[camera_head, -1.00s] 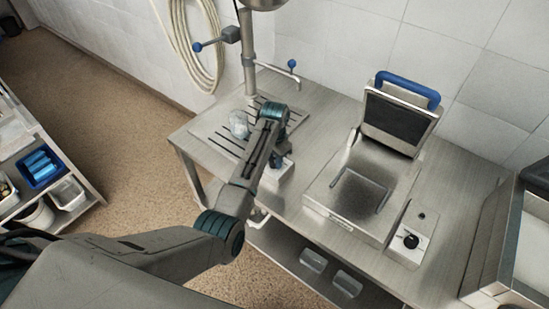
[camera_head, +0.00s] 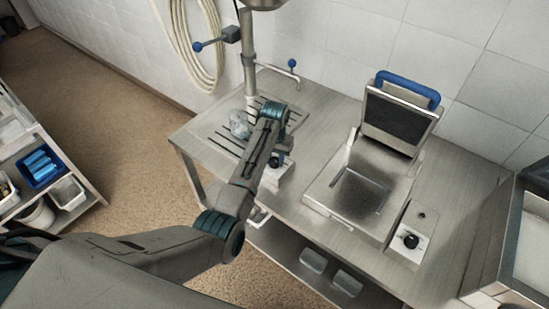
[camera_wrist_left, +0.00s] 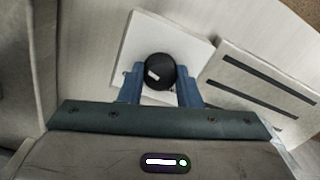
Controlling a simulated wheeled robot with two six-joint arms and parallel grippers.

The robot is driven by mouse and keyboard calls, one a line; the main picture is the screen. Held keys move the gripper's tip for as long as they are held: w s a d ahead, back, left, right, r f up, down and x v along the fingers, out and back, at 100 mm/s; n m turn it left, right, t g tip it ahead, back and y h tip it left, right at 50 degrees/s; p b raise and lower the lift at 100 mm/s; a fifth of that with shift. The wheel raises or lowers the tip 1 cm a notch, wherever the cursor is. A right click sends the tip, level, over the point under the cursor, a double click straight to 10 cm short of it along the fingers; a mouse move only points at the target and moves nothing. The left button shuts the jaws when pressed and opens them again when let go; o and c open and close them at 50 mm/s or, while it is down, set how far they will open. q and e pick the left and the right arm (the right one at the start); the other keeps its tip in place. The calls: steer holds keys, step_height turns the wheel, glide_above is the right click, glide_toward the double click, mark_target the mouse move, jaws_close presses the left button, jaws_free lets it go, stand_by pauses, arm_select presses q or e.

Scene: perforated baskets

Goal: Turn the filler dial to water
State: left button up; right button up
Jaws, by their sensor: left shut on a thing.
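The filler dial (camera_wrist_left: 160,70) is a round black knob with a short white mark, on a white box (camera_wrist_left: 190,45) in the left wrist view. The mark sits at the knob's lower left. My left gripper (camera_wrist_left: 161,88) has its two blue fingers on either side of the knob, shut on it. In the head view the white box (camera_head: 276,176) stands on the steel counter, and my left arm hides most of the dial and the fingers. Any labels around the dial are not readable. My right gripper is not in view.
A slotted drain tray (camera_head: 215,143) with a clear glass-like item (camera_head: 240,125) lies left of my arm, below a tap (camera_head: 278,72). An open press with a blue handle (camera_head: 408,88) stands to the right, beside another black knob (camera_head: 410,241).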

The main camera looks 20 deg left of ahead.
arm_select(q)
steer(key=n, duration=0.6)
steer(key=shift+n, duration=0.3)
steer(key=n, duration=0.5)
steer(key=shift+n, duration=0.4)
steer(key=o, duration=1)
steer(key=shift+c, duration=0.2)
